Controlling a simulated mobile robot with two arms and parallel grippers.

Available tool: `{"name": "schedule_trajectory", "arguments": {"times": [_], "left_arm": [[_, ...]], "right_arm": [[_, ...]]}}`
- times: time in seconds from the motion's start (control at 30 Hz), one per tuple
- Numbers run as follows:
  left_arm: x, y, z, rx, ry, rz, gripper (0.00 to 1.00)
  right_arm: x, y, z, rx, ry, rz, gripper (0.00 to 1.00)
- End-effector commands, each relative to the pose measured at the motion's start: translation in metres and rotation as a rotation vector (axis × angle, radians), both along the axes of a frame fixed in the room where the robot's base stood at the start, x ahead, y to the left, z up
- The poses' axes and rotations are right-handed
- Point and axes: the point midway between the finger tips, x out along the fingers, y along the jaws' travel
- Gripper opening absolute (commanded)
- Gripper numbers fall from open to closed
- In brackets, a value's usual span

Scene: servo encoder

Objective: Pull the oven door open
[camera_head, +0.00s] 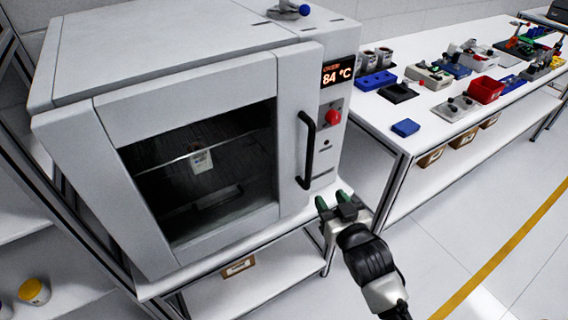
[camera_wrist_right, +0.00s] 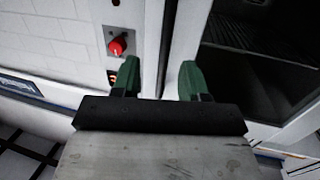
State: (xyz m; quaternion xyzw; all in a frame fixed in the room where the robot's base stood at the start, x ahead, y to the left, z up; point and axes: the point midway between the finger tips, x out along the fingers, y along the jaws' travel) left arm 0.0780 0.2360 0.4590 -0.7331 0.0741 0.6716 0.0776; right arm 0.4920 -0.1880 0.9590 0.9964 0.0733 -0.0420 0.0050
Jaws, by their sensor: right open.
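The oven (camera_head: 180,45) is a large light-grey box on a bench at the left of the head view. Its door (camera_head: 298,95) has a dark window (camera_head: 205,165) and looks shut. The black vertical bar handle (camera_head: 307,150) is on the door's right side. My right gripper (camera_head: 331,200) is open and empty, below and slightly right of the handle, apart from it. In the right wrist view, its green fingers (camera_wrist_right: 158,79) are spread before the oven front. A dark vertical strip shows between them; I cannot tell whether it is the handle or a gap. My left gripper is not in view.
A panel with a red knob (camera_head: 333,117) and a display (camera_head: 337,72) reading 84 °C is right of the handle. A white table (camera_head: 420,130) with trays and parts extends right. The floor (camera_head: 450,220) in front is clear.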

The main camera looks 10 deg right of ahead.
Motion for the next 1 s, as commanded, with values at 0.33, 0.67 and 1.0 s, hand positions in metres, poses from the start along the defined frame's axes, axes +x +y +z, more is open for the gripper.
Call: {"name": "schedule_trajectory", "arguments": {"times": [0.33,0.67,1.0], "left_arm": [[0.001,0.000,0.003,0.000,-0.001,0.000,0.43],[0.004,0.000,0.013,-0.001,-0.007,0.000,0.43],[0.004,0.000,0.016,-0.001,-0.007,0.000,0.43]], "right_arm": [[0.017,0.004,0.042,0.014,-0.087,0.005,0.44],[0.078,0.014,0.042,0.015,-0.085,0.005,0.44],[0.103,0.018,0.040,0.014,-0.084,0.006,0.44]]}}
